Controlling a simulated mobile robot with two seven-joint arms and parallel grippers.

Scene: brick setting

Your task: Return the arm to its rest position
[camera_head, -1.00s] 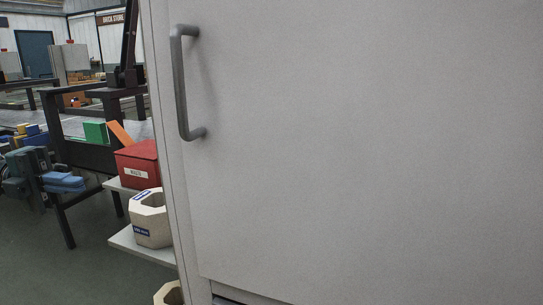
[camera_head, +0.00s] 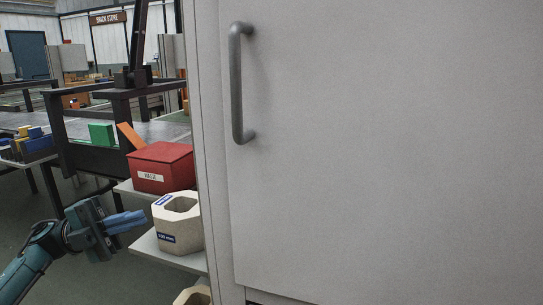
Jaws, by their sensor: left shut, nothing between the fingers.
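My left gripper (camera_head: 128,221) is in the lower left, at the end of my teal arm. Its blue fingers are shut with nothing between them and point right. In the picture they end just left of a beige octagonal container (camera_head: 178,222) on a shelf; I cannot tell the depth gap. My right gripper is not in view.
A large grey door (camera_head: 380,150) with a vertical handle (camera_head: 236,85) fills the right side. A red box (camera_head: 160,167) stands on a shelf beside it. Behind are a dark-framed table, a green block (camera_head: 101,134) and an orange piece (camera_head: 131,135). Open floor lies at left.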

